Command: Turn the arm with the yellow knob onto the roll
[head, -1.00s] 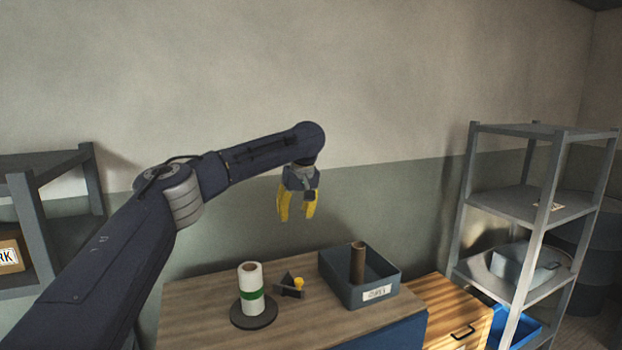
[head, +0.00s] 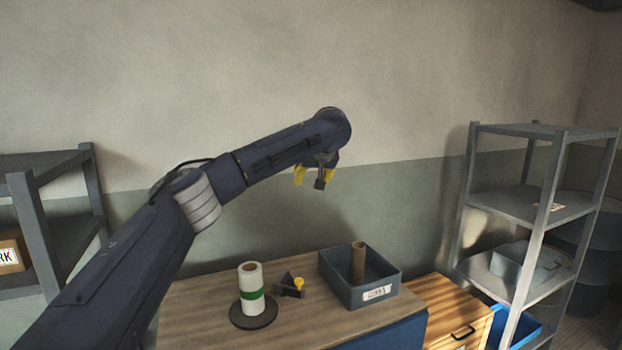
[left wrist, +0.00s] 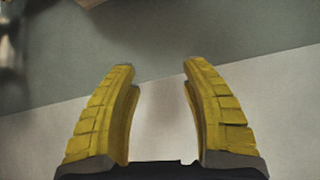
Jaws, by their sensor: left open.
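The white roll (head: 251,275) with a green band stands upright on a dark round base (head: 254,314) on the wooden table. Just right of it is a small dark arm (head: 288,290) with a yellow knob (head: 299,283) at its right end. The arm appears apart from the roll. My left gripper (head: 314,178) is high above the table, in front of the wall. Its yellow fingers are spread apart and empty in the left wrist view (left wrist: 160,72). My right gripper does not show.
A grey-blue bin (head: 342,290) with a brown tube (head: 358,262) stands at the table's right. A wooden cabinet (head: 455,306) and a grey shelf rack (head: 531,200) are further right. Another shelf (head: 50,215) stands at the left. The table's front left (head: 190,310) is clear.

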